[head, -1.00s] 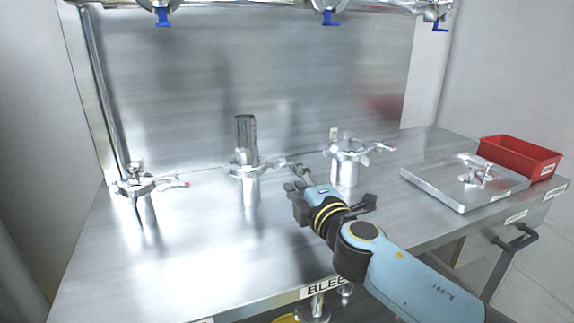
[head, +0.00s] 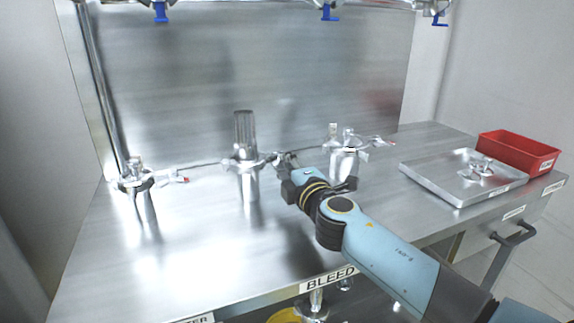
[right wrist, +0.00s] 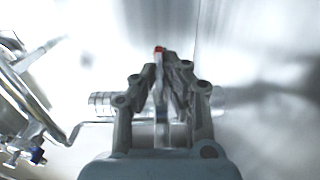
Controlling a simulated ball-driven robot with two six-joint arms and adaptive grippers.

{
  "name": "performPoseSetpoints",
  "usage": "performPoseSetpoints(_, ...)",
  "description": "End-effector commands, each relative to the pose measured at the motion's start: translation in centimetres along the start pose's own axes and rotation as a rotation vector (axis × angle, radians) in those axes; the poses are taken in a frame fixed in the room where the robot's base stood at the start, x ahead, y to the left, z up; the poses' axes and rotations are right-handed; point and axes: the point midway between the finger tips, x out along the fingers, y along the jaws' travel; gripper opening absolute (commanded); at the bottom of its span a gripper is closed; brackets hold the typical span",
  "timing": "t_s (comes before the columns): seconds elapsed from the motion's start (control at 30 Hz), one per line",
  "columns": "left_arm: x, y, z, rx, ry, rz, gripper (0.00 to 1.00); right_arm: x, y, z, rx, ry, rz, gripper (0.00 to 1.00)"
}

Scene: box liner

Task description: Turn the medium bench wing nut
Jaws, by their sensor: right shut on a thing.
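The middle clamp (head: 246,162) stands on the bench, around a metal post with a tall tube (head: 244,130) on top. My right gripper (head: 283,160) is at the right side of this clamp, its arm coming in from the lower right. In the right wrist view the gripper (right wrist: 160,75) is shut on the wing nut (right wrist: 159,62), a thin upright metal wing with a red tip. A horizontal threaded bolt (right wrist: 100,100) passes behind the fingers. Part of the clamp ring (right wrist: 25,95) shows at the left. My left gripper is not in view.
Other clamps stand on posts at the left (head: 135,180) and right (head: 345,148). A metal tray (head: 425,178) with a part on it and a red bin (head: 520,150) are at the far right. The bench front (head: 180,265) is clear.

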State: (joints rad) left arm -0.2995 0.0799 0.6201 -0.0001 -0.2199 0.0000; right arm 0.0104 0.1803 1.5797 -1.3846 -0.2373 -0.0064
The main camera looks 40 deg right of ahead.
Motion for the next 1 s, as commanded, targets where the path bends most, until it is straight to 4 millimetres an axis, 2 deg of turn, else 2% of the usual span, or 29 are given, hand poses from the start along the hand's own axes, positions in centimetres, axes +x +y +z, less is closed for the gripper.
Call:
performPoseSetpoints(0.47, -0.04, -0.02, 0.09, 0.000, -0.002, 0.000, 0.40, -0.04, -0.09, -0.01, -0.072, 0.000, -0.002, 0.00)
performPoseSetpoints(1.0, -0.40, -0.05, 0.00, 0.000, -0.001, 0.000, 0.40, -0.06, -0.09, -0.01, -0.526, 0.001, -0.003, 0.00)
